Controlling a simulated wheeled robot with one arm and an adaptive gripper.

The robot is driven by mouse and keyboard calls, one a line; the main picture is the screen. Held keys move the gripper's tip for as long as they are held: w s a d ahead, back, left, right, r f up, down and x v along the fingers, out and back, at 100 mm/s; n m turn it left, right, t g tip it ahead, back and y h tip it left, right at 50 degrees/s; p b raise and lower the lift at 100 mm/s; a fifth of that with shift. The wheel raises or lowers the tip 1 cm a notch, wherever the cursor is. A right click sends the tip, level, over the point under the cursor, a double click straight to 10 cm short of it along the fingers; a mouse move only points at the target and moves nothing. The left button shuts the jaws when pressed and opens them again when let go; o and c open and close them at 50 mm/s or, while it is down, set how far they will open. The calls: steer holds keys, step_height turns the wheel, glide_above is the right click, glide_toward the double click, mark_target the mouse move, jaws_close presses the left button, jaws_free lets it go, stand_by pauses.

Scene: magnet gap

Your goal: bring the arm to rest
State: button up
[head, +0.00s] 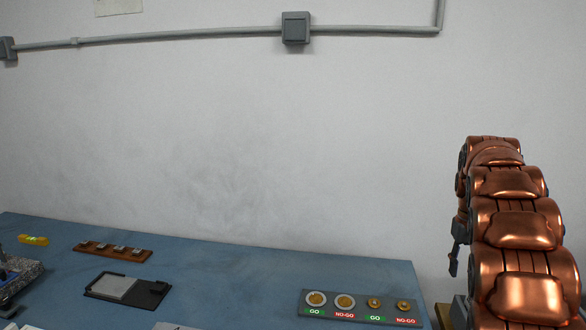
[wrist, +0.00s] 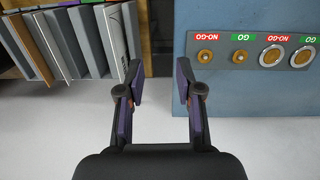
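My gripper (wrist: 160,84) shows in the wrist view with its two dark fingers spread apart. Nothing is between the fingers. It hangs over the gap beside the bench (wrist: 230,98), and its right finger is near the bench's edge. In the head view my copper-coloured arm rises at the right, beyond the bench's right end. The gripper's fingers are largely hidden there, with only a small dark part showing left of the arm.
The blue bench (head: 226,280) bears a GO/NO-GO gauge board (head: 360,308) at its right end, a dark plate fixture (head: 128,290), a wooden block strip (head: 112,252) and a yellow level (head: 33,240). Upright binders (wrist: 75,40) stand left of my gripper in the wrist view.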

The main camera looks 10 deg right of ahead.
steer(key=s+a+r+n, duration=0.1)
steer(key=s+a, duration=0.6)
steer(key=a, duration=0.4)
steer(key=s+a+r, duration=0.2)
steer(key=s+a, duration=0.5)
steer(key=a, duration=0.3)
steer(key=s+a+f+n, duration=0.1)
steer(key=s+a+f, duration=0.2)
steer(key=s, duration=0.6)
steer(key=s+a+f+n, duration=0.1)
steer(key=s+a+f, duration=0.2)
steer(key=s+a, duration=0.5)
steer(key=shift+s+f+n+g, duration=0.3)
steer(key=shift+s+f+g, duration=0.1)
steer(key=shift+s, duration=0.5)
